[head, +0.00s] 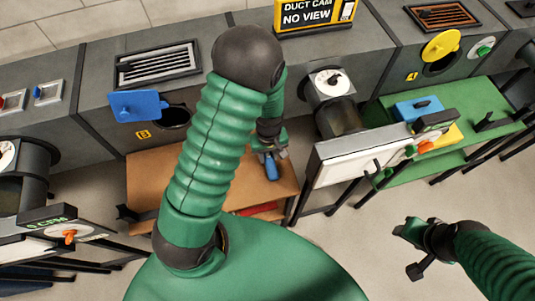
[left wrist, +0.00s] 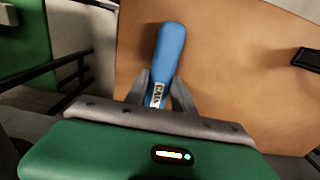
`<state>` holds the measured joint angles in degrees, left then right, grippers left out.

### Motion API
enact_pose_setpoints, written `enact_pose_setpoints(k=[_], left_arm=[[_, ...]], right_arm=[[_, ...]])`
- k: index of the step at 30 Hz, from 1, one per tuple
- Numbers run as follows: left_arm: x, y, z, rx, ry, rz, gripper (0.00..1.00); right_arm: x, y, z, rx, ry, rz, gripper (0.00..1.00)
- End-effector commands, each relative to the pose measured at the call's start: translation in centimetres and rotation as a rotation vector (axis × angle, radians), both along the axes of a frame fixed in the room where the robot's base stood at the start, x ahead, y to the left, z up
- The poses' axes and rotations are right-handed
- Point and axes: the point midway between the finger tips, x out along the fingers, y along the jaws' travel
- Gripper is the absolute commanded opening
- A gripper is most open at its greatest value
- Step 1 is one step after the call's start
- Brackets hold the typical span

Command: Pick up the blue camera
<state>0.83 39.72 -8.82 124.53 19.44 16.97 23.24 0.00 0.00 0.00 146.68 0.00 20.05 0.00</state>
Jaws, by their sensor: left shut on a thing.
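The blue camera (left wrist: 170,48) is a rounded blue handle-like body with a white label reading "CAM". It stands between the two fingers of my left gripper (left wrist: 160,94), which is shut on its labelled end. In the head view my left gripper (head: 270,157) is over the brown shelf, and the blue camera (head: 271,168) shows just below it. I cannot tell whether the camera touches the shelf.
The brown shelf (head: 150,172) is otherwise mostly bare around the gripper. Behind it runs a grey duct with a blue flap (head: 138,105) and a "DUCT CAM NO VIEW" sign (head: 308,14). A white panel (head: 340,166) stands right; a green shelf (head: 470,122) holds blue and yellow items.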

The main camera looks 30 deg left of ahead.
Motion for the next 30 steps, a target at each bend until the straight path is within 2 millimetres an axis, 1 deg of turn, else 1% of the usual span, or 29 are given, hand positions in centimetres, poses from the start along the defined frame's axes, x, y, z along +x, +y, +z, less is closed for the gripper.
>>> enact_pose_setpoints(k=[20,23,30], left_arm=[[0.0,0.0,0.2,0.0,-0.001,0.0,0.0],[0.2,0.0,1.5,0.001,-0.005,0.0,0.0],[0.2,0.0,7.4,0.0,-0.006,-0.002,0.0]], right_arm=[[0.0,0.0,0.1,0.0,0.0,0.0,0.46],[0.0,0.0,0.4,0.0,0.0,0.0,0.46],[0.0,0.0,1.7,0.0,0.0,0.0,0.46]])
